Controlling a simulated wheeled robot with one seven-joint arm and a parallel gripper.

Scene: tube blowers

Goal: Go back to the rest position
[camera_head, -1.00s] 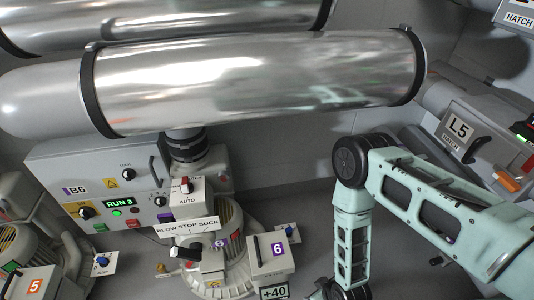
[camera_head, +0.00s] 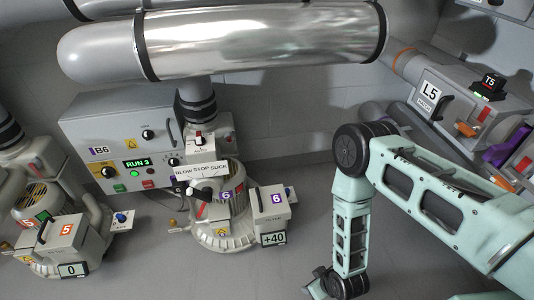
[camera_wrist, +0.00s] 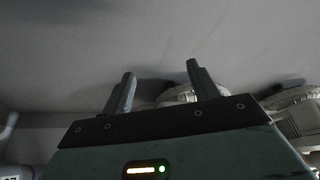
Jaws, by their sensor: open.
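My gripper (camera_wrist: 160,82) shows in the wrist view with its two fingers apart and nothing between them. Beyond it is a plain grey surface, with pale rounded machine parts behind the fingers. In the head view my arm comes in from the right and bends down at a dark elbow joint. Its lower end hangs over the grey floor, right of blower 6 (camera_head: 224,222) and apart from it.
A control box marked B6 (camera_head: 88,128) reads RUN 3 behind blower 6. Blower 5 (camera_head: 47,245) stands at the left. A large silver tube (camera_head: 260,40) crosses above. Hatch L5 (camera_head: 432,92) is at the right. The floor (camera_head: 210,280) in front is clear.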

